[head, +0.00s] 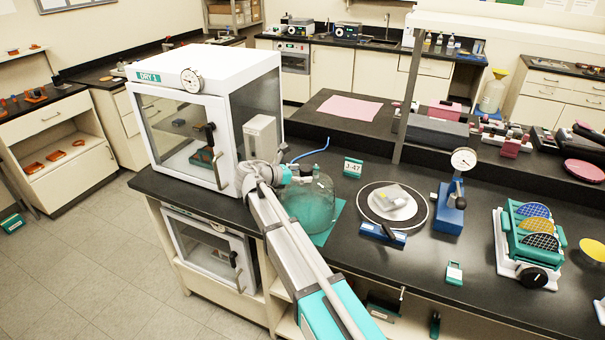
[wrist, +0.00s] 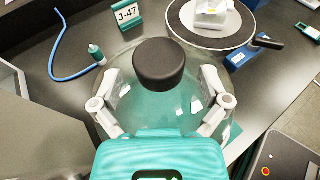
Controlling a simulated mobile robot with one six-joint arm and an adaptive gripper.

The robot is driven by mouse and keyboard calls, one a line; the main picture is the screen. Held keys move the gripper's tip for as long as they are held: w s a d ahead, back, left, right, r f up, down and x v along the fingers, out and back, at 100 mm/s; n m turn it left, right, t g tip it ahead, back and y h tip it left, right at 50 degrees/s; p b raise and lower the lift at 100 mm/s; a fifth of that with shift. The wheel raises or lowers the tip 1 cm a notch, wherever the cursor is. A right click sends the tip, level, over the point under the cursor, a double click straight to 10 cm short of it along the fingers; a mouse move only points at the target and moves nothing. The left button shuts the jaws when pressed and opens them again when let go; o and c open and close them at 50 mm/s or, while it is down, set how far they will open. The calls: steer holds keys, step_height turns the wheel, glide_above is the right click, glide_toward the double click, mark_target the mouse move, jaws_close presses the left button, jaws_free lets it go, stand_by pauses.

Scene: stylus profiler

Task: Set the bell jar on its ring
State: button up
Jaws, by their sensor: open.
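The bell jar (head: 318,203) is a clear glass dome standing upright on a teal mat (head: 337,212) on the dark bench. In the wrist view its black knob (wrist: 160,65) is in the middle, with the glass (wrist: 140,118) below it. My gripper (wrist: 163,90) is open over the jar. Its two pale fingers are apart, one on each side of the knob; whether they touch anything I cannot tell. The ring (head: 364,202), a pale-edged dark disc, lies to the right of the jar. A round plate with a small pale block (head: 393,195) sits on it.
A J-47 sign (head: 352,167) stands behind the jar. A blue dial-gauge stand (head: 450,212) is right of the ring, and a blue tool with a black handle (head: 388,234) lies at its front edge. The white DRY 1 cabinet (head: 187,110) stands to the left.

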steer(key=p+v, duration=0.3)
steer(key=v, duration=0.9)
steer(key=shift+d, duration=0.1)
stand_by(0.4)
steer(key=s+d+f+m+g+y, duration=0.2)
steer(key=s+d+f+m, duration=0.2)
steer(key=d, duration=0.5)
steer(key=s+d+f+m+g+y, duration=0.3)
steer(key=d+m, duration=0.4)
steer(key=d, duration=0.3)
steer(key=s+d+f+m+g+y, duration=0.2)
steer(key=s+d+f+m+g, duration=0.1)
steer(key=d, duration=0.6)
steer(key=shift+s+d+f+m, duration=0.15)
steer(key=shift+s+f+m, duration=0.35)
steer(key=shift+m, duration=0.4)
steer(key=shift+s+d+f+m, duration=0.2)
steer(key=shift+s+f+m, duration=0.25)
steer(key=shift+m, duration=0.45)
steer(key=s+d+f+m+y, duration=0.1)
steer(key=s+d+m+y, duration=0.3)
steer(key=s+m, duration=0.3)
steer(key=shift+m+g+y, duration=0.3)
steer(key=shift+y, duration=0.1)
steer(key=shift+d+f, duration=0.1)
